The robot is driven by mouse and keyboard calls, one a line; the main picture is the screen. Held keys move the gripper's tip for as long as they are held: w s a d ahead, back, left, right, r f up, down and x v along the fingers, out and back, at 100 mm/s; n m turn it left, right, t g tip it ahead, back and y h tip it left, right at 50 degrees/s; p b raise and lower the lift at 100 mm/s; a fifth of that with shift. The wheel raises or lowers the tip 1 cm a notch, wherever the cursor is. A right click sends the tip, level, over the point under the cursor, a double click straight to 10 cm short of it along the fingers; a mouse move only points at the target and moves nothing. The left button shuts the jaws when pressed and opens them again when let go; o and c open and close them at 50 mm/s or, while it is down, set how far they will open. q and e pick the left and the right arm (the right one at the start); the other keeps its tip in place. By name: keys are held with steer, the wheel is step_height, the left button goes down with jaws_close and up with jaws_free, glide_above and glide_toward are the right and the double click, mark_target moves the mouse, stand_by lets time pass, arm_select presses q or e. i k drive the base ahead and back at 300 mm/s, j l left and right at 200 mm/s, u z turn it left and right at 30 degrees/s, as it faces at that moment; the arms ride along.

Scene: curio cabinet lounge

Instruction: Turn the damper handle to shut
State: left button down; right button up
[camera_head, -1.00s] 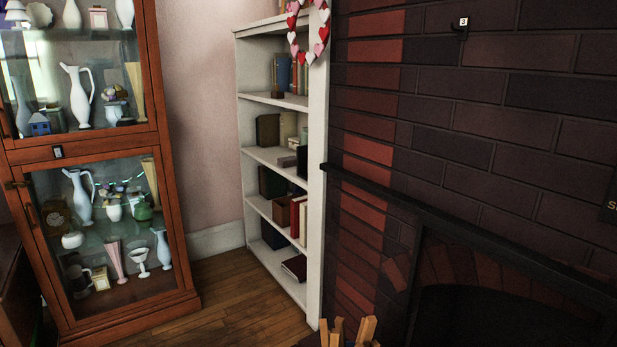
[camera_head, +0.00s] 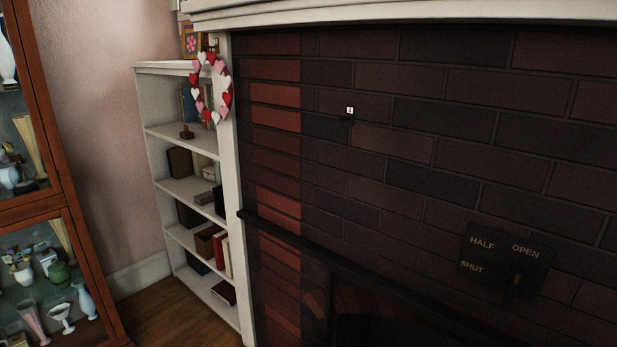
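The damper plate (camera_head: 505,262) is a dark panel on the brick chimney front at the right, lettered HALF, OPEN and SHUT. The damper handle (camera_head: 517,280) shows as a small brownish piece low on the plate, below the word OPEN. It is dim, and I cannot tell its exact direction. Neither of my grippers is in view.
The fireplace opening (camera_head: 385,332) lies below a dark ledge (camera_head: 330,262). A small hook with a white tag (camera_head: 349,112) is on the bricks. A white bookshelf (camera_head: 232,180) with a heart wreath (camera_head: 226,98) stands left of the fireplace. A glass curio cabinet (camera_head: 40,207) stands far left.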

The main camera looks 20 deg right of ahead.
mark_target(513, 284)
steer(key=z, duration=1.65)
